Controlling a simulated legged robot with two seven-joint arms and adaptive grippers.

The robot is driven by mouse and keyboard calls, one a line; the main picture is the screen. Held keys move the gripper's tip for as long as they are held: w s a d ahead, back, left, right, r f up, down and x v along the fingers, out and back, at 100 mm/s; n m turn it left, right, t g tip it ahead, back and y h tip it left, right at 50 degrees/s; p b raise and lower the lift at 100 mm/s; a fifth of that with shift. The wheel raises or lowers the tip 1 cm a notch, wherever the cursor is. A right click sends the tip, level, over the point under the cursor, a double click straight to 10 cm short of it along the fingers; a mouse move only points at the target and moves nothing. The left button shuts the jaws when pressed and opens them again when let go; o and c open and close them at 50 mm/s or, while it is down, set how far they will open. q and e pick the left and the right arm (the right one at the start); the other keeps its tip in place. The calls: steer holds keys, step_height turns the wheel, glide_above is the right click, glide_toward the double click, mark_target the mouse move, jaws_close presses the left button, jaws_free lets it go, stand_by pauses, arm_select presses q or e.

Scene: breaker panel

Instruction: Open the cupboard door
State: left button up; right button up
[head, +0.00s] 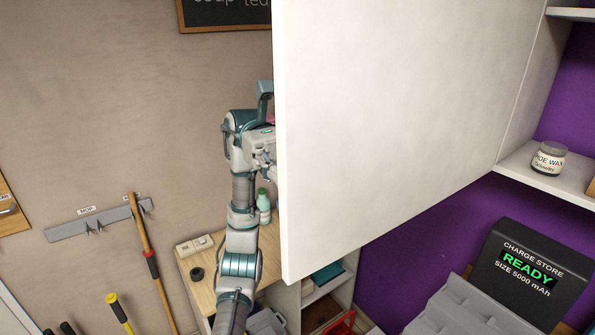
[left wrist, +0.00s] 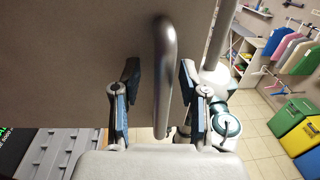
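The white cupboard door (head: 390,120) fills the middle of the head view and stands swung out, with the cupboard's open shelf (head: 545,175) at its right. My left arm reaches up to the door's left edge, and its gripper is mostly hidden behind the door there. In the left wrist view, the metal bar handle (left wrist: 165,60) runs along the grey-looking door face (left wrist: 70,60). My left gripper (left wrist: 160,78) is open, with one finger on each side of the handle and visible gaps between. My right gripper is in neither view.
A jar (head: 547,158) stands on the shelf. Below the door are a wooden desk (head: 205,270) with a green bottle (head: 263,205) and a black charge store box (head: 530,265). Long-handled tools (head: 150,262) lean on the left wall. The left wrist view shows coloured bins (left wrist: 295,125) on open floor.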

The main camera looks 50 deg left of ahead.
arm_select(q)
steer(key=shift+a, duration=0.1)
steer(key=v, duration=1.2)
